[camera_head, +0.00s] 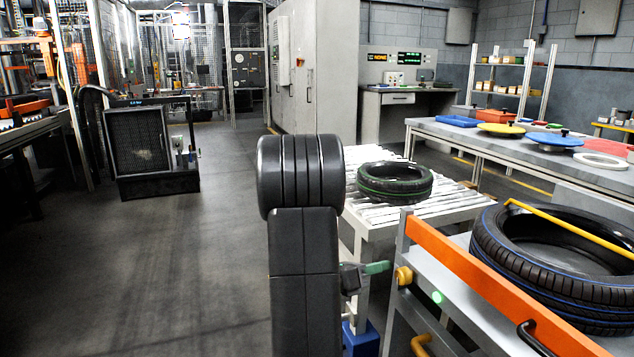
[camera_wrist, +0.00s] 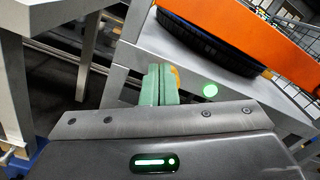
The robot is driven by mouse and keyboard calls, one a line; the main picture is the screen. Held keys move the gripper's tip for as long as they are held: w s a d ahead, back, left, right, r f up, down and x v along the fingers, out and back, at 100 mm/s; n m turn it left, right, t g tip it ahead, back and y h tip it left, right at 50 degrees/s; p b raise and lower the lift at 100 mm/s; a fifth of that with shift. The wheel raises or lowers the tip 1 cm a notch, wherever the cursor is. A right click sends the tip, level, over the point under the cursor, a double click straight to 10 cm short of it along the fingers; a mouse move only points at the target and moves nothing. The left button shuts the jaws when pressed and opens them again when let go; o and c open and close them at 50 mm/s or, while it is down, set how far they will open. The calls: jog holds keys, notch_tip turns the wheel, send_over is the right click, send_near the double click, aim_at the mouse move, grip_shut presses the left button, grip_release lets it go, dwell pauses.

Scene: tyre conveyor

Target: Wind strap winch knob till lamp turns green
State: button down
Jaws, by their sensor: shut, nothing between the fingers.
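The yellow winch knob (camera_head: 403,276) sits on the near left end of the grey bench frame, beside the orange bar. In the wrist view only an orange-yellow sliver of the knob (camera_wrist: 176,74) shows behind my fingers. The lamp (camera_head: 437,297) right of the knob glows green; it is also green in the wrist view (camera_wrist: 210,90). A yellow strap (camera_head: 565,224) crosses the large blue-lined tyre (camera_head: 497,268). My gripper (camera_head: 382,267) has green fingers, shut together and empty. They point at the knob from its left, with a small gap in the head view.
The orange bar (camera_head: 490,287) runs along the bench front, with a black handle (camera_head: 533,338) below it. A green-lined tyre (camera_head: 394,183) lies on the roller conveyor (camera_head: 361,215) behind my arm. A table (camera_head: 480,134) with coloured discs stands at the right.

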jog(key=shift+x, duration=1.25)
jog(key=shift+s+f, duration=0.2)
jog(key=shift+s+d+p, duration=0.15)
jog(key=shift+s+p, duration=0.1)
jog(key=shift+p, duration=0.85)
jog(key=shift+r, duration=0.1)
jog(key=p+v, duration=0.2)
jog(key=v, duration=0.4)
jog(key=shift+w+r, duration=0.25)
jog(key=shift+r, duration=0.15)
